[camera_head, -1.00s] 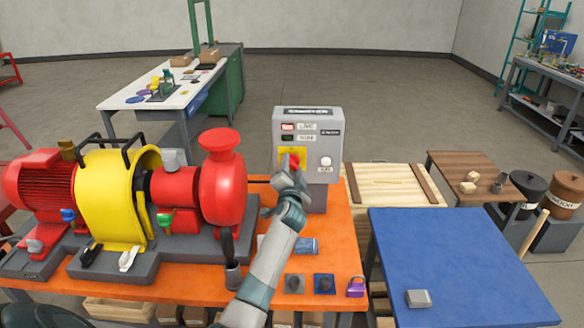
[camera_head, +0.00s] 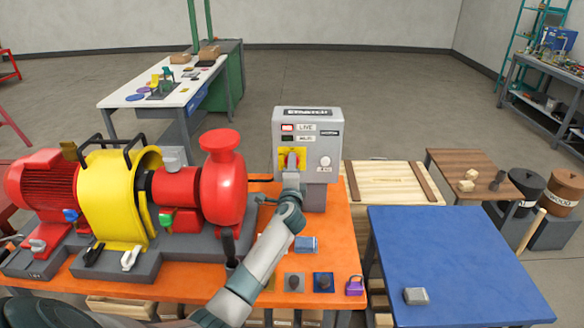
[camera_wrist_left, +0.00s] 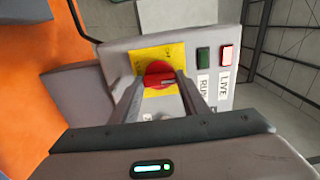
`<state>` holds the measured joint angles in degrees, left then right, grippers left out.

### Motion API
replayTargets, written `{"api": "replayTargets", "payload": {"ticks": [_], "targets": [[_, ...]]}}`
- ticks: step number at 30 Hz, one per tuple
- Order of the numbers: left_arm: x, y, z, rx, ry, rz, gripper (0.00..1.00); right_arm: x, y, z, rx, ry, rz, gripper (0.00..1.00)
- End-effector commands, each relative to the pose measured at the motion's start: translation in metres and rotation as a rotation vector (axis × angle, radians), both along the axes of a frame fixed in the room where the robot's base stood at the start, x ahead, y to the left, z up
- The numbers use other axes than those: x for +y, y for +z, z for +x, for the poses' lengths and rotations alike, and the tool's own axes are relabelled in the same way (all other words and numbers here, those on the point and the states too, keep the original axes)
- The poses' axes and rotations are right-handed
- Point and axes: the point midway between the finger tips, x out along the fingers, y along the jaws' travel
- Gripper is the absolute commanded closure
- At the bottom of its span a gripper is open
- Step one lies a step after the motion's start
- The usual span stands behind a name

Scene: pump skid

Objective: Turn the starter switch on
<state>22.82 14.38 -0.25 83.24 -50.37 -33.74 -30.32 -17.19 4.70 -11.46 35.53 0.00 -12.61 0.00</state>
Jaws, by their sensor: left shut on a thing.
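The starter box (camera_head: 307,195) is a grey cabinet standing at the right end of the orange bench. The red rotary switch (camera_head: 291,159) sits on a yellow plate (camera_head: 303,153) on its front. The left wrist view also shows the red switch (camera_wrist_left: 157,73). My left gripper (camera_head: 291,172) is at the switch from the front, its two fingers closed on either side of the red handle; the fingers hide part of it. The red LIVE lamp (camera_wrist_left: 226,55) looks bright, and the green RUN lamp (camera_wrist_left: 203,58) looks dark. My right gripper is not in view.
A red and yellow pump set (camera_head: 150,190) stands left of the box. A purple padlock (camera_head: 355,286) lies at the bench's front right. A blue table (camera_head: 450,250) with a small grey block (camera_head: 416,296) is to the right. A white button (camera_head: 325,161) sits right of the switch.

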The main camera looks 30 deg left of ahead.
Motion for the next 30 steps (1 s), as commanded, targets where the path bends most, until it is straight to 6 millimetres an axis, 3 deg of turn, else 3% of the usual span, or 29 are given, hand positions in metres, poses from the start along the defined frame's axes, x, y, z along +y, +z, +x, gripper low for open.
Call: {"api": "replayTargets", "payload": {"ticks": [13, 14, 15, 16, 30], "targets": [[-0.0005, -0.0019, -0.0003, 0.01, 0.0, 0.012, 0.82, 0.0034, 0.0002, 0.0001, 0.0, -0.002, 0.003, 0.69], [-0.0005, -0.0019, -0.0003, 0.01, 0.0, 0.012, 0.52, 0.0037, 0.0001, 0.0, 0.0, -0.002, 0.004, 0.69], [-0.0005, -0.0018, -0.0003, 0.01, 0.0, 0.012, 0.43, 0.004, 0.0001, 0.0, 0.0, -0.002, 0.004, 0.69], [-0.0005, -0.0017, -0.0003, 0.009, 0.0, 0.011, 0.41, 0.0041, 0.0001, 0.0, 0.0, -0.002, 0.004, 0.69], [-0.0031, -0.0007, -0.0043, 0.006, 0.0, 0.01, 0.41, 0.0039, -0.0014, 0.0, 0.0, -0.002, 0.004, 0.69]]}}
